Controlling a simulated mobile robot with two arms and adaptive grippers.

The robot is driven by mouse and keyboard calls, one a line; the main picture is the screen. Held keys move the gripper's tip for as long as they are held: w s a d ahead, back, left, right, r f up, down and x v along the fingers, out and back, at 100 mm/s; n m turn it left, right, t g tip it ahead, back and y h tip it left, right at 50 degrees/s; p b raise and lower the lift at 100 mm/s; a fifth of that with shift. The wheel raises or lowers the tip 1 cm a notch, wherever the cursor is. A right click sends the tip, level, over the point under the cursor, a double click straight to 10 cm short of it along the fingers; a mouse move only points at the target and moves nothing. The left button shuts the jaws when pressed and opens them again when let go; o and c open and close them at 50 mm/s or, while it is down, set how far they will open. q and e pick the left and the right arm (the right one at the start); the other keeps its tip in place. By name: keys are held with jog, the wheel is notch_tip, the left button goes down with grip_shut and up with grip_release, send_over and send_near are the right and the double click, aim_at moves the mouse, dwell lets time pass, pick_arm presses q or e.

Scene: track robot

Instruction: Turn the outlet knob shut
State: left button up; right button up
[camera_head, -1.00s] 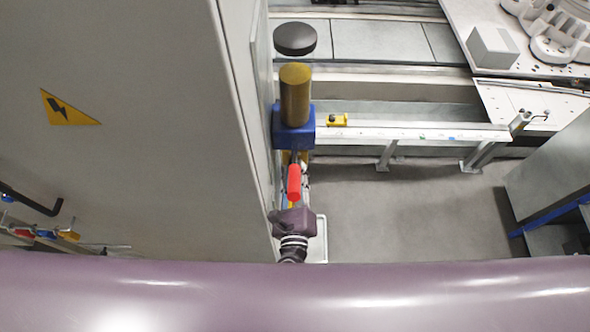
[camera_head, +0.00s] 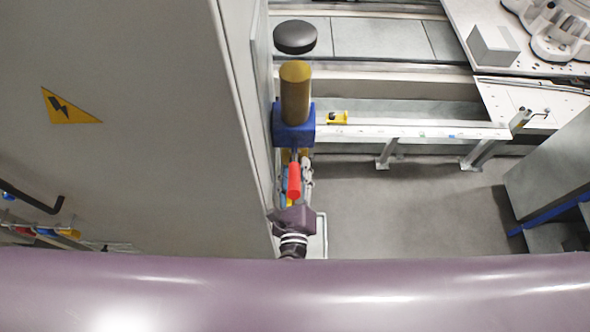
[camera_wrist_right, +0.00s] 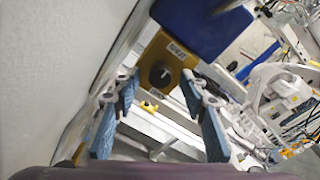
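A dark round knob (camera_wrist_right: 161,75) sits on a yellow block under a blue box (camera_wrist_right: 205,25) in the right wrist view. I take it for the outlet knob. My right gripper (camera_wrist_right: 158,84) is open, its blue-padded fingers on either side of the knob in the picture, apparently short of it. In the head view the blue box (camera_head: 293,125) carries a brass cylinder (camera_head: 295,92), with a red handle-like part (camera_head: 294,181) below it. My purple right wrist (camera_head: 295,219) is just below that, and the fingers are mostly hidden. My left gripper is not in view.
A tall grey cabinet (camera_head: 150,130) with a yellow warning triangle stands close on the left. A dark round cap (camera_head: 295,38) is beyond the cylinder. A white rail frame (camera_head: 420,130) runs to the right. Open floor (camera_head: 400,210) lies below it.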

jog(key=shift+s, duration=0.1)
jog(key=s, duration=1.1)
jog(key=shift+s+r, duration=0.4)
jog(key=shift+r, duration=0.05)
